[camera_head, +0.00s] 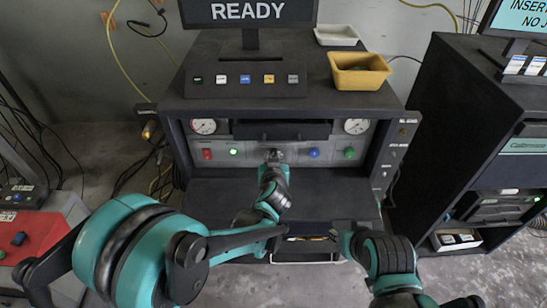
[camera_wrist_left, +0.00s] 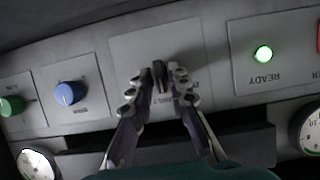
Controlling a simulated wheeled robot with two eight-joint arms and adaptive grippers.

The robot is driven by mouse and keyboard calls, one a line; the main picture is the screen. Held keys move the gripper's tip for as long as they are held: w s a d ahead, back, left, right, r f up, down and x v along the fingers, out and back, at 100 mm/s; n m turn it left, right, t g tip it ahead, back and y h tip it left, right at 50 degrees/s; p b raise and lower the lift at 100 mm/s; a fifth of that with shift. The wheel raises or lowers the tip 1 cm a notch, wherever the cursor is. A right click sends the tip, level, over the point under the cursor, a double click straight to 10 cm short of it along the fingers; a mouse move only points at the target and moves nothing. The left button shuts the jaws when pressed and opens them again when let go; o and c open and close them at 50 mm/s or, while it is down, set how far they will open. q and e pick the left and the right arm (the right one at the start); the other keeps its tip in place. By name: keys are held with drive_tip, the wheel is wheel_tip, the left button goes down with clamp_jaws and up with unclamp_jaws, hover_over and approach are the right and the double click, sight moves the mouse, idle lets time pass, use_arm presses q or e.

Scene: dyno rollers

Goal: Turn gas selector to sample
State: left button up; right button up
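The gas selector (camera_wrist_left: 160,74) shows in the left wrist view as a narrow dark knob on a grey panel plate with small lettering, partly hidden by the fingers. My left gripper (camera_wrist_left: 156,82) has its two fingers apart, one on each side of the knob. A gap shows on the left side; I cannot tell whether the right finger touches. In the head view, my left gripper (camera_head: 273,155) is at the middle of the cabinet's front panel and covers the selector there.
The panel also carries a red control (camera_head: 207,154), a lit green light (camera_head: 233,152), a blue knob (camera_head: 313,153), a green knob (camera_head: 349,153) and two gauges. A yellow bin (camera_head: 359,72) and white tray (camera_head: 337,35) sit on top. A dark cabinet (camera_head: 455,120) stands right.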

use_arm(q)
drive_tip(key=shift+o, duration=0.4)
drive_tip(key=v, duration=1.2)
drive_tip(key=s+a+f+g+y, duration=0.15)
drive_tip(key=s+a+g, duration=0.4)
drive_tip(key=a, duration=0.85)
drive_tip(key=shift+g+h, duration=0.25)
drive_tip(key=shift+h, duration=0.4)
drive_tip(key=s+a, duration=0.1)
drive_tip(key=s, duration=0.2)
drive_tip(key=s+a+f, duration=0.1)
drive_tip(key=s, duration=0.3)
drive_tip(key=s+a, duration=0.2)
drive_tip(key=s, duration=0.1)
drive_tip(key=shift+s+f, duration=0.3)
drive_tip(key=shift+f, duration=0.05)
drive_tip(key=shift+s, duration=0.5)
